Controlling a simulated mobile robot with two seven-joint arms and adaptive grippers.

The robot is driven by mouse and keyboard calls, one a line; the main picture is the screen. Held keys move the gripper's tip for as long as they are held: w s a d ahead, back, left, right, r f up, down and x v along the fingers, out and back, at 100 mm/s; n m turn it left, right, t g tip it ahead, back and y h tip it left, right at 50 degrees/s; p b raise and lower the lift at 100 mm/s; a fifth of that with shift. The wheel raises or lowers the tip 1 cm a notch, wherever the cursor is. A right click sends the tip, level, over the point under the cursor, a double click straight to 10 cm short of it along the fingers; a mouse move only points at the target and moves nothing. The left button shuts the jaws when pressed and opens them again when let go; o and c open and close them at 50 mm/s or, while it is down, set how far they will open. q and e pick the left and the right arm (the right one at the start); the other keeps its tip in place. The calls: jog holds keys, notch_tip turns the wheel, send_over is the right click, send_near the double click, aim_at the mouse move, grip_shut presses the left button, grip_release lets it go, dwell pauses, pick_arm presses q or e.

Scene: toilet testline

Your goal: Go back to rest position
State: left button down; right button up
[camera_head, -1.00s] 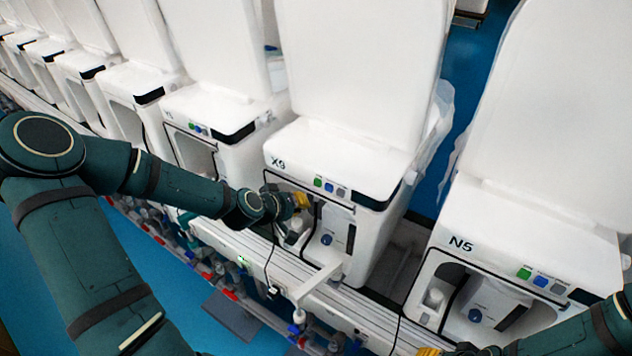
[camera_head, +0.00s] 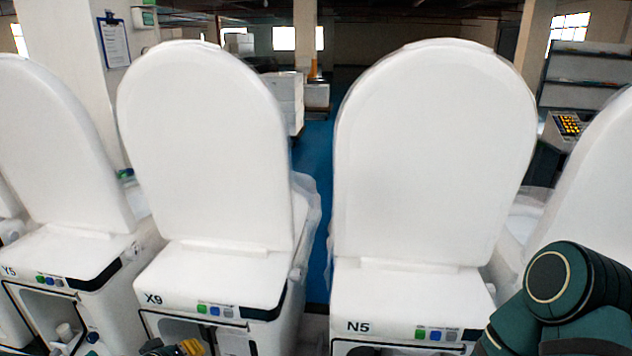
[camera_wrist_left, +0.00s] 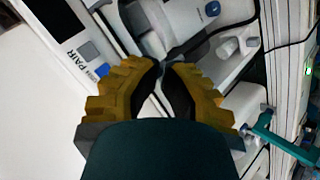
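My left gripper (camera_head: 178,347) shows at the bottom edge of the head view, in front of the lower opening of the white toilet unit X9 (camera_head: 212,275). Its yellow fingers also show in the left wrist view (camera_wrist_left: 168,72), with a narrow gap between the tips and nothing held. In that view a white cylinder-like part (camera_wrist_left: 228,47) and a blue round button (camera_wrist_left: 212,9) lie beyond the fingers. My right arm (camera_head: 570,300) shows at the lower right of the head view; its gripper is out of the picture.
The white unit N5 (camera_head: 400,297) stands right of X9, and Y5 (camera_head: 75,258) stands left. Raised white lids (camera_head: 435,150) tower behind the fronts. A teal part (camera_wrist_left: 280,142) lies close to the right finger in the wrist view. Blue floor (camera_head: 318,170) shows between units.

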pick_arm(q)
jog(key=s+d+f+m+g+h, duration=0.1)
jog(key=s+d+f+m+g, duration=0.1)
jog(key=d+f, duration=0.35)
jog(key=s+d+f+m+g+h, duration=0.1)
jog(key=s+d+f+g, duration=0.15)
jog(key=d, duration=0.65)
jog(key=s+d+f+m+g+y+b, duration=0.1)
jog(key=s+d+f+m+g, duration=0.2)
jog(key=s+f, duration=0.4)
jog(key=s+d+m, duration=0.1)
jog(key=d, duration=0.1)
jog(key=shift+s+d+f+b, duration=0.15)
jog(key=shift+s+d+b, duration=0.2)
jog(key=shift+d, duration=0.05)
jog(key=shift+g, duration=0.25)
